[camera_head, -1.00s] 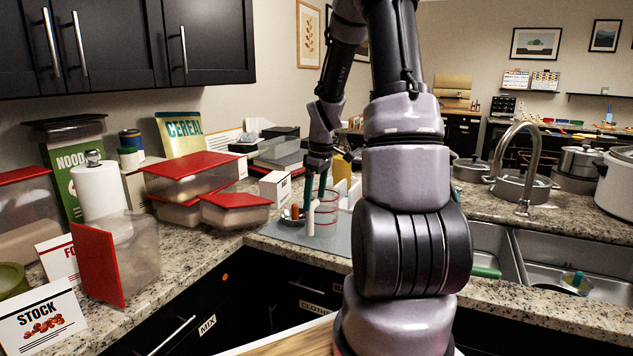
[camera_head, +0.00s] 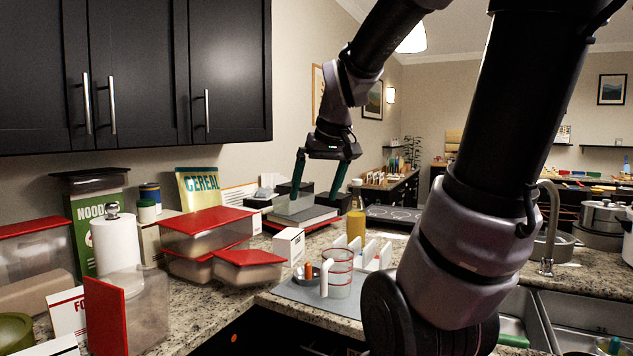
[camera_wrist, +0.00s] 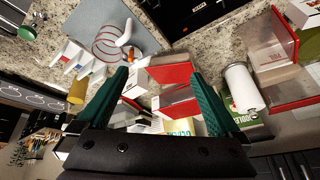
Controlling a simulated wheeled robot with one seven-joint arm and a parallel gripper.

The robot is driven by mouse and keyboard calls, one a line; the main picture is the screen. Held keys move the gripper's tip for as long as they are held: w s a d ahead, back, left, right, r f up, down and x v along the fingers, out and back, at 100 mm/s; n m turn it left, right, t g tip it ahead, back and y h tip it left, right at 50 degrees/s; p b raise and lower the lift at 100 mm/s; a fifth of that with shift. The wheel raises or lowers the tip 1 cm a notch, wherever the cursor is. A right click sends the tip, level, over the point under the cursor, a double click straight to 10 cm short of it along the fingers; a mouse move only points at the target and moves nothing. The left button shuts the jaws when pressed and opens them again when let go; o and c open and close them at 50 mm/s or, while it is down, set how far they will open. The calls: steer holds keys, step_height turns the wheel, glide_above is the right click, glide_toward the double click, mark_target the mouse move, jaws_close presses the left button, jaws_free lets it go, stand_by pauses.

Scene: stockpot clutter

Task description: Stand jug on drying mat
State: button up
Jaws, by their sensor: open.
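The jug (camera_head: 339,275) is clear with red bands and a white handle. It stands upright on the grey drying mat (camera_head: 297,289) on the counter. In the wrist view the jug (camera_wrist: 112,40) is near the top, with its white handle toward the right, on the mat (camera_wrist: 88,17). My gripper (camera_head: 321,200) is open and empty, raised well above and behind the jug, apart from it. Its green fingers (camera_wrist: 157,98) are spread wide in the wrist view, with nothing between them in their grasp.
A yellow bottle (camera_head: 356,222) stands behind. Red-lidded containers (camera_head: 205,222) crowd the left counter. The sink (camera_head: 580,312) is at right.

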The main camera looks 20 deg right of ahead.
steer(key=s+a+r+m+t+y, duration=0.1)
steer(key=s+a+r+m+t, duration=0.1)
steer(key=s, duration=0.5)
steer(key=shift+s+a+r+m, duration=0.2)
steer(key=shift+a+r+m, duration=0.35)
steer(key=shift+m, duration=0.35)
